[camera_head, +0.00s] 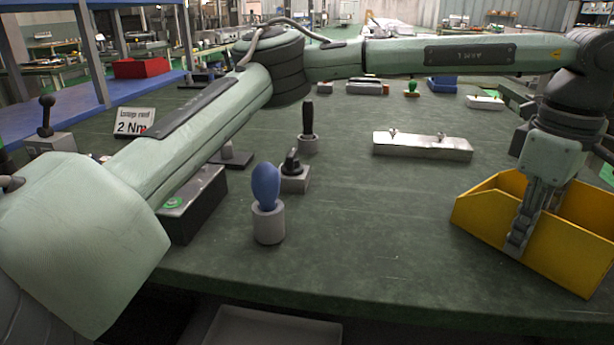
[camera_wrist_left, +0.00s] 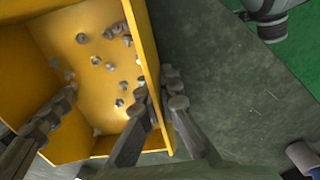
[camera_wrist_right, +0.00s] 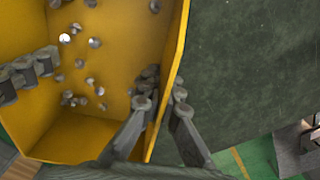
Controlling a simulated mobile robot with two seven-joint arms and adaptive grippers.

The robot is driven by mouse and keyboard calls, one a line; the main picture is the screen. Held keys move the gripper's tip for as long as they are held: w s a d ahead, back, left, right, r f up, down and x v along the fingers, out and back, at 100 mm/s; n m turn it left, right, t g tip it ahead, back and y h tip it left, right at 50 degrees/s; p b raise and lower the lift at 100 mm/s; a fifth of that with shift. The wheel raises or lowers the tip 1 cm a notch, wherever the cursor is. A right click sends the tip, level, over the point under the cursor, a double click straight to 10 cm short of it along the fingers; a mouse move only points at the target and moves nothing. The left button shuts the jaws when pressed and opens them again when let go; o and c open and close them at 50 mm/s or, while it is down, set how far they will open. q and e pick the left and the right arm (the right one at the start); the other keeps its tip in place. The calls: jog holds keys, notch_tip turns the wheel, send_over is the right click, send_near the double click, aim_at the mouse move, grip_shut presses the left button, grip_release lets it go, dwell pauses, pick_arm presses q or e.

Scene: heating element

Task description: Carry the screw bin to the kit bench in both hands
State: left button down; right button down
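The yellow screw bin (camera_head: 482,214) is at the right of the green bench in the head view; I cannot tell whether it touches the bench top. Loose screws (camera_wrist_left: 97,61) lie inside it. My left gripper (camera_head: 518,235) is at the bin's left wall; in the left wrist view (camera_wrist_left: 158,98) its fingers lie close on both faces of that wall. My right gripper (camera_wrist_right: 165,90) straddles another wall with its fingers close against it; it is out of the head view. In each wrist view a finger at the left, apparently of the other gripper, reaches inside the bin. I cannot identify the kit bench.
A blue-topped tool (camera_head: 266,187) in a grey holder, a black-handled tool (camera_head: 308,120) and a dark box (camera_head: 190,208) stand left of the bin. A silver block (camera_head: 422,147) lies behind it. A "2 Nm" sign (camera_head: 134,122) stands at left. The bench (camera_head: 375,235) is clear between.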

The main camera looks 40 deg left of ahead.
pick_arm(q)
jog(key=c, duration=2)
grip_release()
jog(key=shift+p, duration=0.3)
pick_arm(e)
jog(key=c, duration=2)
grip_release()
pick_arm(q)
jog(key=shift+o, duration=1.4)
pick_arm(e)
jog(key=shift+o, duration=1.4)
pick_arm(q)
jog(key=shift+r, duration=0.1)
notch_tip(320, 180, up, 12)
jog(key=shift+f, duration=0.2)
jog(key=shift+r, duration=0.1)
pick_arm(e)
jog(key=shift+r, duration=0.2)
notch_tip(320, 180, up, 12)
jog(key=shift+f, duration=0.15)
